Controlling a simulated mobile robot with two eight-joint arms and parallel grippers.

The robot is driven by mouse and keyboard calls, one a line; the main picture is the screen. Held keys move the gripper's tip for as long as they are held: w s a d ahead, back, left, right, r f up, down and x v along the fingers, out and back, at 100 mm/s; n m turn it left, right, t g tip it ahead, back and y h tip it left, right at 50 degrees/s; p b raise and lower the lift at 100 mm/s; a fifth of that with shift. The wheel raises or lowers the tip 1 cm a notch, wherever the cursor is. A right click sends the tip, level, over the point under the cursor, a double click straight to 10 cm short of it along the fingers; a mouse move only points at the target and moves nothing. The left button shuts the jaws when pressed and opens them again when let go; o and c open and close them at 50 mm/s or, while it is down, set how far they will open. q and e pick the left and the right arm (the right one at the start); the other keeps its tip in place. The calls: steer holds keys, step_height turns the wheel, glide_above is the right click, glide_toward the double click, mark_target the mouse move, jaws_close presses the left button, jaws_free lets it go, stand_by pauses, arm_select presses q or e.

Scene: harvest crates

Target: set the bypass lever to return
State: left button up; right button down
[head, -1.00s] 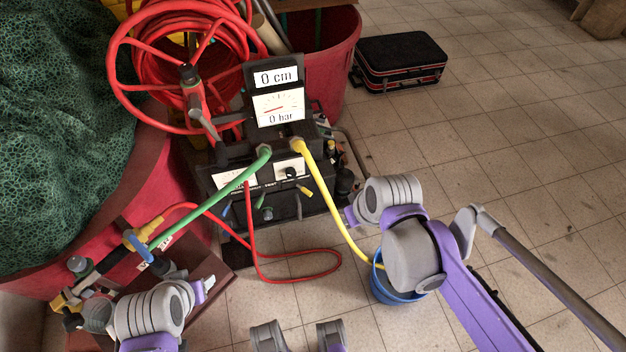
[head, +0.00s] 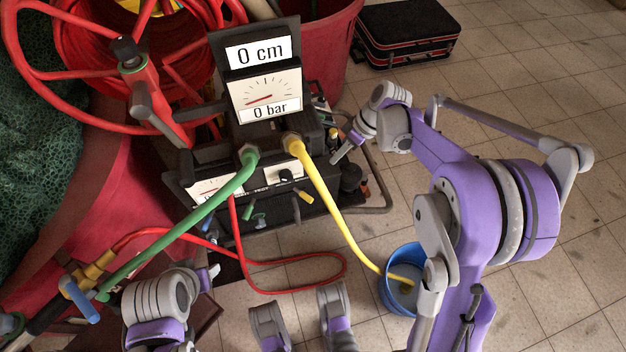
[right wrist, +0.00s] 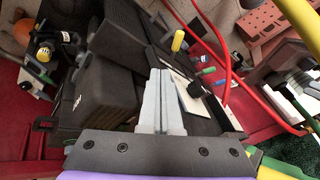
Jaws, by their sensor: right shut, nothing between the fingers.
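The dark pump unit (head: 272,210) stands on the floor with gauges reading 0 cm and 0 bar. Its front carries a yellow lever (head: 305,197), a green lever (head: 257,216), a blue lever (head: 227,212) and a black knob (head: 286,175). I cannot read which is the bypass lever. My right gripper (head: 340,152) is shut and empty beside the unit's right side. In the right wrist view its fingers (right wrist: 161,100) are together, with the yellow lever (right wrist: 178,41) beyond them. My left gripper (head: 212,273) is low at the left, its fingers unclear.
A green hose (head: 190,220) and a yellow hose (head: 335,210) run from the unit, the yellow into a blue bucket (head: 385,290). A red hose (head: 300,290) loops on the floor. A red wheel (head: 60,100) stands at left, a black case (head: 405,35) behind.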

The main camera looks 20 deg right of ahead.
arm_select(q)
steer(key=shift+s, duration=0.15)
arm_select(e)
steer(key=shift+s+r, duration=0.1)
steer(key=shift+s, duration=0.05)
steer(key=shift+a, duration=0.1)
steer(key=b, duration=0.3)
glide_toward(306, 194)
steer(key=w+f, duration=0.3)
steer(key=f, duration=0.1)
arm_select(q)
steer(key=f, duration=0.4)
steer(key=shift+w+f, duration=0.1)
steer(key=shift+w, duration=0.2)
arm_select(e)
steer(key=shift+s+a+f, duration=1)
steer(key=shift+a, duration=0.05)
arm_select(q)
steer(key=shift+w+d, duration=0.1)
arm_select(e)
steer(key=shift+a, duration=0.1)
